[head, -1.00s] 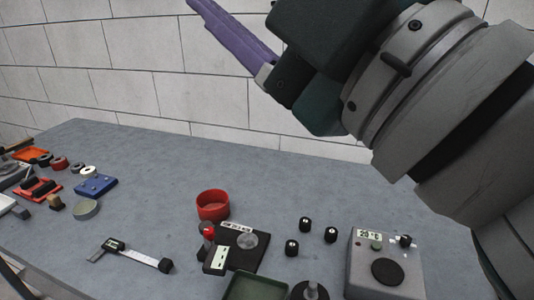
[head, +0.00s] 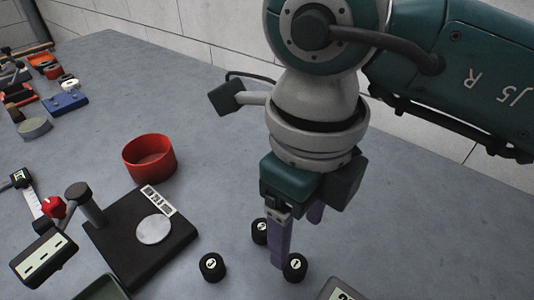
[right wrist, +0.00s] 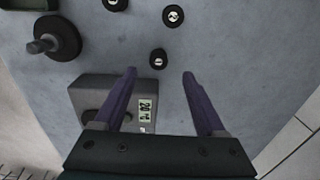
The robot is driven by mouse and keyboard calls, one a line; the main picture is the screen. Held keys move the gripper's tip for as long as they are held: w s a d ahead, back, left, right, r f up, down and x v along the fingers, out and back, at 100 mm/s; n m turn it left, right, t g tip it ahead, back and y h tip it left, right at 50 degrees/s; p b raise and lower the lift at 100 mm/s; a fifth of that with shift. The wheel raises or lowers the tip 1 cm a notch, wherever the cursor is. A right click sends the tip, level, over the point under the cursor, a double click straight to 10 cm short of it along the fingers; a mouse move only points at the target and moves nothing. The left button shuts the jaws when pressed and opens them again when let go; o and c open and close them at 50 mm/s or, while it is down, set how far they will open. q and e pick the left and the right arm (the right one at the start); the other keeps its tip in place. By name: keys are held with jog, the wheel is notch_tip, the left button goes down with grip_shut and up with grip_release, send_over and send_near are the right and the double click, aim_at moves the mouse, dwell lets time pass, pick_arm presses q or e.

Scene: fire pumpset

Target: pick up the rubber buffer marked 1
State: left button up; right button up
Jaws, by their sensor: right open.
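Three small black rubber buffers with white marks on top stand on the grey table: a left one (head: 213,267), a back one (head: 261,231) and a right one (head: 295,267). The marks are too small for me to read surely. My right gripper (head: 298,238) points down with its purple fingers apart and empty. In the head view a finger partly overlaps the right buffer. In the right wrist view that buffer (right wrist: 158,58) shows just beyond the gap between the fingertips (right wrist: 160,73), with the other two further off. My left gripper is not in view.
A grey box with a display (right wrist: 144,108) stands close to the right gripper. A black tester plate (head: 125,265) and a red bowl (head: 149,158) stand to the left. A green tray (head: 100,288) is at the front. The table behind the buffers is clear.

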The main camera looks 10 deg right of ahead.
aim_at(296, 264)
jog(key=shift+s+a+f, duration=0.1)
jog(key=shift+a+f, duration=0.05)
jog(key=shift+f, duration=0.45)
jog(key=shift+s+a+f, duration=0.1)
jog(key=shift+f, duration=0.5)
jog(key=f, duration=0.3)
jog(key=f+b, duration=0.1)
jog(key=f, duration=0.1)
jog(key=shift+d+f, duration=0.25)
jog(key=shift+d, duration=0.1)
grip_shut()
